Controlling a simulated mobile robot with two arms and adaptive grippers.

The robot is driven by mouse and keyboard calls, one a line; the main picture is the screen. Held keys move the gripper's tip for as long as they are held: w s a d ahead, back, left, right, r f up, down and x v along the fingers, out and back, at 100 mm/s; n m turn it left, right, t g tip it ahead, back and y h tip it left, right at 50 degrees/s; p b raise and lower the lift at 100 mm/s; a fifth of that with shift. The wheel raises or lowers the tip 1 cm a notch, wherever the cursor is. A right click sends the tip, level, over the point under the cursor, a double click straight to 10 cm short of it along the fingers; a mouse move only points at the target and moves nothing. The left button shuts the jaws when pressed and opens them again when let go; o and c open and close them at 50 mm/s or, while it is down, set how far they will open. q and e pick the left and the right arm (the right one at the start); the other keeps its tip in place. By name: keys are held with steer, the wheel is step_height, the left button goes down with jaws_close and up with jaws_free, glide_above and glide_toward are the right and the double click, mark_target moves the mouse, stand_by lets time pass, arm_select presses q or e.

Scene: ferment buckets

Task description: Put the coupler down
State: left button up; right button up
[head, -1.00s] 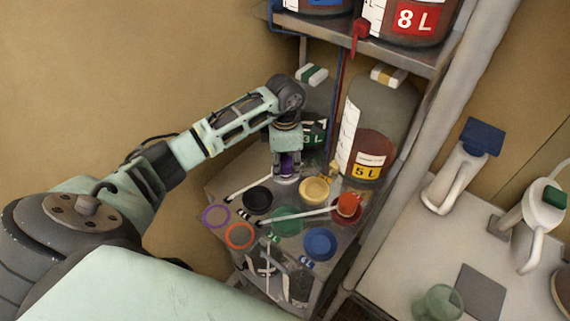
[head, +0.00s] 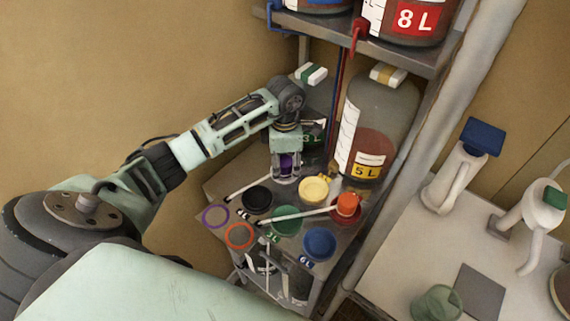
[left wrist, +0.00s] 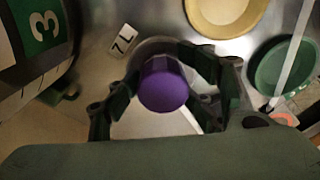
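The purple coupler (head: 286,164) stands on the shelf top near its back left, behind the black lid. In the left wrist view the purple coupler (left wrist: 163,84) is upright, its round top facing the camera, with a grey round surface under it. My left gripper (head: 286,178) points down around the coupler. In the left wrist view its two dark fingers (left wrist: 160,66) stand on either side and look spread, though the contact near the tips is hard to see. My right gripper is not in view.
A black lid (head: 257,200), yellow lid (head: 313,189), green lid (head: 287,221), blue lid (head: 319,244) and purple ring (head: 215,217) lie close by. A tall 5 L bucket (head: 371,150) stands right of my gripper. A 7L label (left wrist: 122,40) lies beside the coupler.

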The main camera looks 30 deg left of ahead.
mark_target(285, 159)
arm_select(q)
steer(key=shift+w+r, duration=0.15)
steer(key=shift+r, duration=0.5)
step_height(285, 159, up, 10)
steer(key=b, duration=0.4)
steer(key=shift+r, duration=0.8)
steer(key=shift+f, duration=0.1)
